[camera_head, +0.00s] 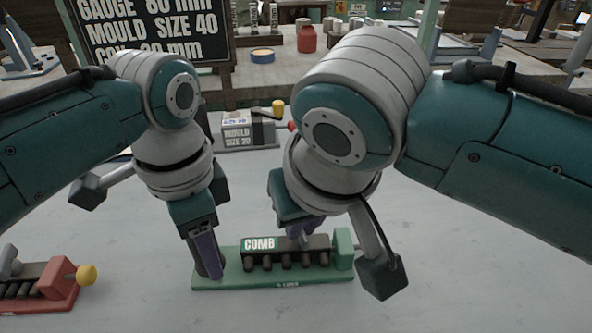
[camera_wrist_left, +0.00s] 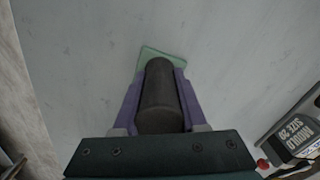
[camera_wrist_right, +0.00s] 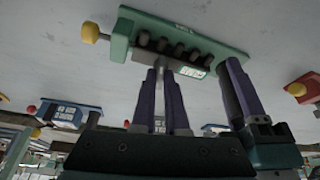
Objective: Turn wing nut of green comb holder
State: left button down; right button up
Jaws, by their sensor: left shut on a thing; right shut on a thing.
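The green comb holder (camera_head: 270,282) lies on the grey table in the head view, with a row of dark teeth and a COMB label. My left gripper (camera_head: 208,258) is shut around the dark upright post at its left end; the post (camera_wrist_left: 159,97) fills the space between the purple fingers in the left wrist view. My right gripper (camera_head: 300,230) is at the back of the holder near its middle. In the right wrist view its fingers close on a thin light grey piece (camera_wrist_right: 159,105), seemingly the wing nut. Its wings are mostly hidden by the fingers.
A red holder with a yellow knob (camera_head: 86,275) stands at the left front. A grey MOULD SIZE 20 unit (camera_head: 240,134) stands behind the arms. The holder's own yellow knob (camera_wrist_right: 90,33) shows in the right wrist view. The table in front of the holder is clear.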

jog(key=shift+n, duration=0.3)
grip_shut()
jog(key=n, duration=0.1)
jog(key=n+y, duration=0.1)
jog(key=n, duration=0.1)
jog(key=shift+d+n+g, duration=0.25)
jog(key=shift+n+g, duration=0.05)
jog(key=n, duration=0.1)
jog(key=n+g+y, duration=0.1)
jog(key=n, duration=0.3)
jog(key=shift+w+d+g+y, duration=0.1)
jog(key=shift+w+g+y, duration=0.2)
jog(key=shift+y, duration=0.1)
jog(key=n+g, duration=0.1)
jog(key=n, duration=0.2)
jog(key=n+g, duration=0.1)
jog(key=n, duration=0.3)
jog(key=shift+w+g, duration=0.2)
jog(key=shift+g, duration=0.1)
jog(key=shift+w+d+r+n+g, duration=0.15)
jog(key=shift+w+n+g, duration=0.2)
jog(key=shift+n, duration=0.65)
jog(key=shift+s+n, duration=0.3)
jog(key=shift+n, duration=0.1)
jog(key=shift+s+f, duration=0.1)
jog(key=shift+f, duration=0.1)
jog(key=o, duration=0.6)
grip_release()
jog(key=shift+o, duration=0.2)
jog(key=shift+r, duration=0.15)
